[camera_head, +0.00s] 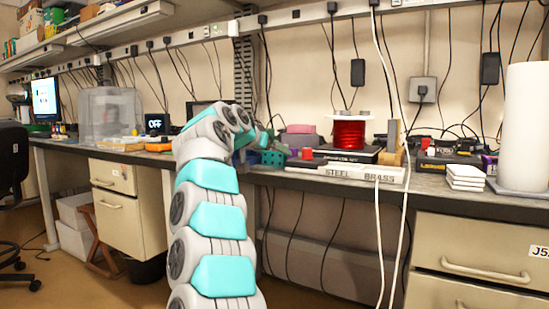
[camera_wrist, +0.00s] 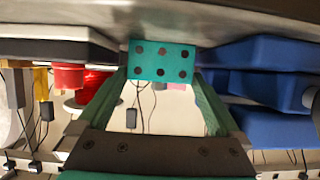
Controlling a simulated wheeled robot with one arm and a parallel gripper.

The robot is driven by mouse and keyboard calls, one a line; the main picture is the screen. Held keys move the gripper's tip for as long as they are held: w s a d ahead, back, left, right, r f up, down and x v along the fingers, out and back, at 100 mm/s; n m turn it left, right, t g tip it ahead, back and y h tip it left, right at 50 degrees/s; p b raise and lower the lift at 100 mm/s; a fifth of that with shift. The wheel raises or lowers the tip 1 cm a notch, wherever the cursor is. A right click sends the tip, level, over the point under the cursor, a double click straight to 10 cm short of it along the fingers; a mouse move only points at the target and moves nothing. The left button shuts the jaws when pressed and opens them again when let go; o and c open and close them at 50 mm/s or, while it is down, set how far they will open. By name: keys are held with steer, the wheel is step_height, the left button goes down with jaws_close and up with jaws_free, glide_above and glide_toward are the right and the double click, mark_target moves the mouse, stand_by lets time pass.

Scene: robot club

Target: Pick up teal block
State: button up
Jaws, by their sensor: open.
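The teal block (camera_wrist: 161,61) is a small box with rows of dark round spots on its face. It sits on the grey worktop, which appears at the top of the upside-down wrist view. My gripper (camera_wrist: 161,76) is open, with one green finger toward each side of the block. The fingertips reach close to its left and right edges; I cannot tell whether they touch it. In the head view a teal block (camera_head: 271,158) shows on the worktop just right of my arm's end. My fingers are mostly hidden there behind my arm.
A red cup-like piece (camera_wrist: 68,76) is left in the wrist view; blue bins (camera_wrist: 262,90) are close on the right. In the head view a red spool (camera_head: 349,132), a steel/brass tray (camera_head: 345,172) and white tiles (camera_head: 465,177) stand to the right. White cables hang in front.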

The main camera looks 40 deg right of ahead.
steer(key=shift+c, duration=0.4)
steer(key=c, duration=1.2)
steer(key=shift+o, duration=0.2)
